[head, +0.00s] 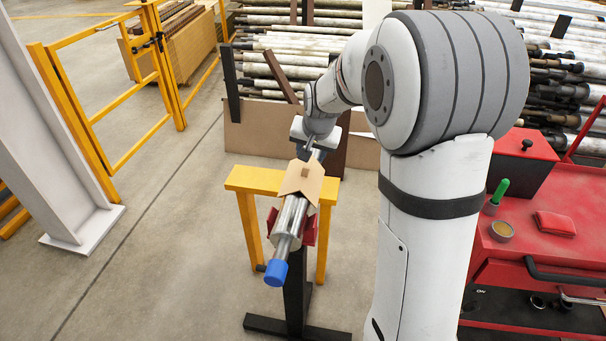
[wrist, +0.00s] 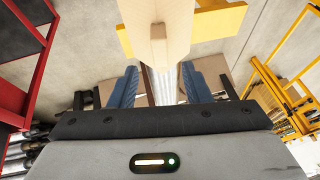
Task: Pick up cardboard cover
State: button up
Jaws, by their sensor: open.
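The cardboard cover (head: 302,184) is a folded tan piece with a small raised tab. It lies over the top of a shiny metal cylinder (head: 289,222) held on a stand. In the wrist view the cover (wrist: 155,16) fills the top centre, its tab pointing toward my gripper. My gripper (wrist: 159,80) has its two blue fingers spread apart, one on each side of the tab's line, with nothing held between them. In the head view my gripper (head: 306,150) is at the far end of the cover; its fingers are too small to make out there.
The cylinder has a blue end cap (head: 276,272). A yellow trestle (head: 255,181) stands around it. A red cart (head: 540,243) with a green-handled tool is at right. Racked pipes (head: 290,40) are behind, a yellow gate (head: 125,90) at left. Floor at left is clear.

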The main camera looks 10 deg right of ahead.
aim_at(305, 173)
jog(key=x, duration=0.6)
jog(key=shift+a+f, duration=0.1)
jog(key=shift+f, duration=0.15)
grip_shut()
